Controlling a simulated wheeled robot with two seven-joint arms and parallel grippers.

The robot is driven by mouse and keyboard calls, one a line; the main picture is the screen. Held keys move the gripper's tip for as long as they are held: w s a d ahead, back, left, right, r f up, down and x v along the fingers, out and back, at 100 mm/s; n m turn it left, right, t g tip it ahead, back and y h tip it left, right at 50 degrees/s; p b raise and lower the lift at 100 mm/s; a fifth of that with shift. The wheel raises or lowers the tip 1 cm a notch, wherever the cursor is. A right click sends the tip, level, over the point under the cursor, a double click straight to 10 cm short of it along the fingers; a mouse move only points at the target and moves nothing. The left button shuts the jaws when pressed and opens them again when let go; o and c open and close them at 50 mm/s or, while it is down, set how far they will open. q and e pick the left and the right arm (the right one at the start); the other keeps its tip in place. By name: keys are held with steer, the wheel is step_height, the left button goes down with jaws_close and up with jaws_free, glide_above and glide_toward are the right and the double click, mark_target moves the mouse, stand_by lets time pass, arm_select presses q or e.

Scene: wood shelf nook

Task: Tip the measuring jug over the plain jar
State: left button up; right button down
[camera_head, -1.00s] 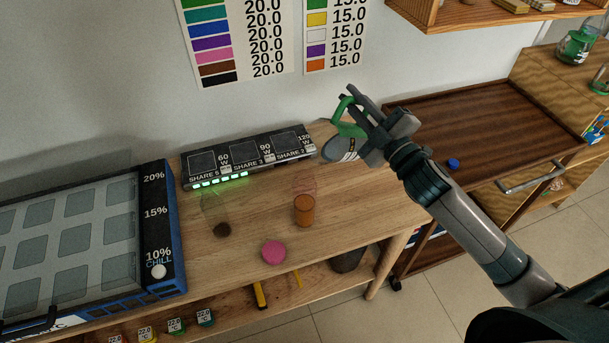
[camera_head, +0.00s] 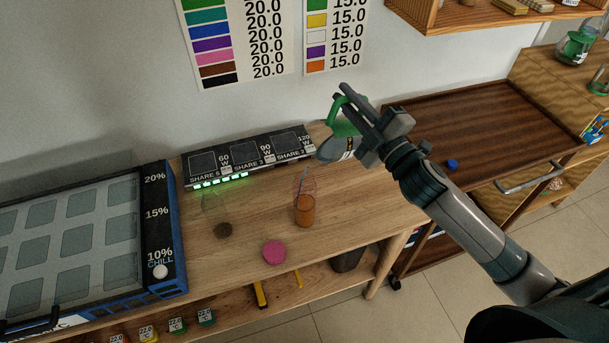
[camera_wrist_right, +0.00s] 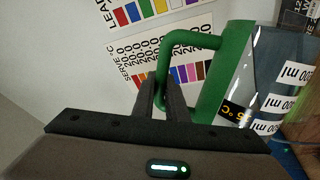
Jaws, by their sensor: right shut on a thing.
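The measuring jug (camera_head: 338,148) is clear with a green handle and hangs tilted, mouth down to the left, over the right part of the bench. In the wrist view its marked wall (camera_wrist_right: 275,85) shows on the right. My right gripper (camera_head: 352,108) is shut on the green handle; its fingers (camera_wrist_right: 160,92) show there in the wrist view. I cannot tell which is the plain one. My left gripper is out of view.
A black panel with lit green lamps (camera_head: 248,157) stands behind the jars. A pink round thing (camera_head: 274,252) lies near the bench's front edge. A blue-framed chill tray (camera_head: 170,225) fills the left. A brown tray top (camera_head: 480,130) with a blue cap (camera_head: 452,165) is right.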

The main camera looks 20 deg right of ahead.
steer(key=shift+s+a+r+n+p, duration=0.15)
steer(key=shift+a+r+n+p, duration=0.25)
steer(key=shift+a+r+n, duration=0.1)
steer(key=shift+s+a+f+n+y+p, duration=0.15)
steer(key=shift+s+a+n, duration=0.15)
steer(key=shift+a+n, duration=0.35)
steer(key=shift+s+a+f+n+y+p, duration=0.2)
steer(key=shift+a+n, duration=0.25)
steer(key=shift+a, duration=0.4)
stand_by(0.8)
